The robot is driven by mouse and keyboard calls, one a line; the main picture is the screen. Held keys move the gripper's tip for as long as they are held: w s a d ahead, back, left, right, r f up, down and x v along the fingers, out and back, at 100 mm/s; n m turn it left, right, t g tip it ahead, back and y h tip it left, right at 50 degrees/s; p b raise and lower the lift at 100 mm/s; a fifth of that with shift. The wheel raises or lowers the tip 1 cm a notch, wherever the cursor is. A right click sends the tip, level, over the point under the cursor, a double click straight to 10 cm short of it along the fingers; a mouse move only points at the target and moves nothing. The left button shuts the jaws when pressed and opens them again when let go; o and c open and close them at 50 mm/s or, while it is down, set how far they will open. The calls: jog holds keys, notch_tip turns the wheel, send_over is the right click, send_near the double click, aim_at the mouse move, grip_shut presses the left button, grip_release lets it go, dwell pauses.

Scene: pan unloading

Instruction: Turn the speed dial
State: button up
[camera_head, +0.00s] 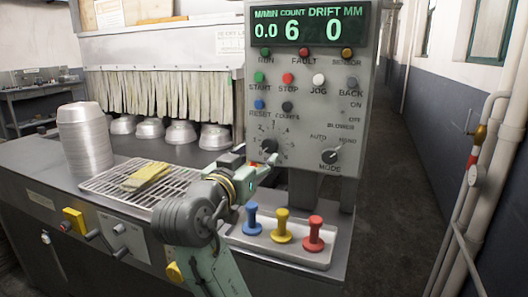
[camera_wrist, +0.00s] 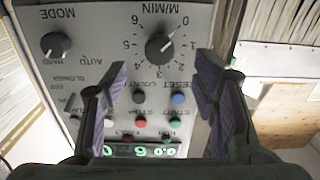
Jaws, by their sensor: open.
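The speed dial is a black knob (camera_head: 269,146) on the lower left of the grey control panel, inside a ring of numbers. In the wrist view the panel is upside down and the speed dial (camera_wrist: 160,48) lies between my fingers in the picture, its pointer seemingly toward 0. My gripper (camera_head: 268,166) is just in front of and slightly below the dial, facing the panel. Its two dark fingers (camera_wrist: 163,70) are spread wide and hold nothing. I cannot tell the exact gap to the knob. The display (camera_head: 308,28) reads 0.0, count 6, drift 0.
The mode knob (camera_head: 330,155) is right of the dial; coloured buttons (camera_head: 288,78) are above. Blue, yellow and red handles (camera_head: 281,226) stand below. A wire rack (camera_head: 120,183) with a yellow cloth (camera_head: 146,175) and stacked pans (camera_head: 84,140) are left.

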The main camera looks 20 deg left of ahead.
jog(key=shift+s, duration=2.2)
